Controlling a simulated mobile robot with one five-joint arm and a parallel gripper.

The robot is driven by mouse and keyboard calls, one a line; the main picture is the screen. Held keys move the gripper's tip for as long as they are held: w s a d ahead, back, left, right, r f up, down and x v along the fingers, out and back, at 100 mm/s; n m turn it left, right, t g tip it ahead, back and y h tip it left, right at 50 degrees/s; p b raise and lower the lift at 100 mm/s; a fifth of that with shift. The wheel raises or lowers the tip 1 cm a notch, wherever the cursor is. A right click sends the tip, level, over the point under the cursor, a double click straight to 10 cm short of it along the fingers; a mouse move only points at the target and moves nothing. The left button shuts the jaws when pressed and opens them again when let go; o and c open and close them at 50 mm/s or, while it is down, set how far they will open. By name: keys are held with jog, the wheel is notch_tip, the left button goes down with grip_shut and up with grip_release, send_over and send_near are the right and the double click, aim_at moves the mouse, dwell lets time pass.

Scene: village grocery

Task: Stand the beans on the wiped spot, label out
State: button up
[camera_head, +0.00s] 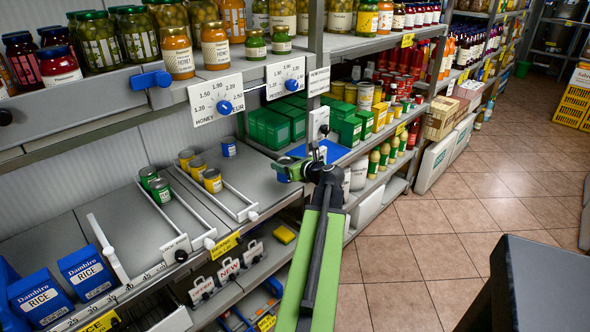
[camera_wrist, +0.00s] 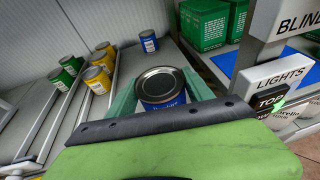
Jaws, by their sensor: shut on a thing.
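In the wrist view my gripper (camera_wrist: 160,92) is shut on a blue can (camera_wrist: 162,88) with a silver top. Its label is mostly hidden behind my gripper, so I cannot read what it holds. In the head view my gripper (camera_head: 287,172) is over the grey shelf, left of a blue mat; the held can is hard to make out there. A second blue can (camera_wrist: 148,40) stands upright further back on the shelf, and it also shows in the head view (camera_head: 229,147). I cannot pick out a wiped spot on the shelf.
Yellow cans (camera_head: 212,181) and green cans (camera_head: 160,190) stand in divided lanes at left. Green boxes (camera_head: 272,128) stand behind the blue mat (camera_head: 322,150). A LIGHTS switch post (camera_wrist: 275,80) rises close on the right. A yellow sponge (camera_head: 284,234) lies on the lower shelf.

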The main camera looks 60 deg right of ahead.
jog(key=b+x, duration=0.1)
jog(key=x, duration=0.2)
jog(key=b+x, duration=0.1)
jog(key=x, duration=0.3)
jog(key=a+f+b+x, duration=0.1)
jog(key=b+x, duration=0.1)
jog(key=x, duration=0.1)
jog(key=shift+w, duration=0.35)
jog(key=shift+f+b, duration=0.55)
jog(key=shift+f+b, duration=0.45)
jog(key=shift+f, duration=0.05)
jog(key=o, duration=1.7)
jog(key=p+v, duration=0.5)
jog(key=v, duration=1.2)
jog(key=shift+s+a+r, duration=0.1)
jog(key=shift+a, duration=0.05)
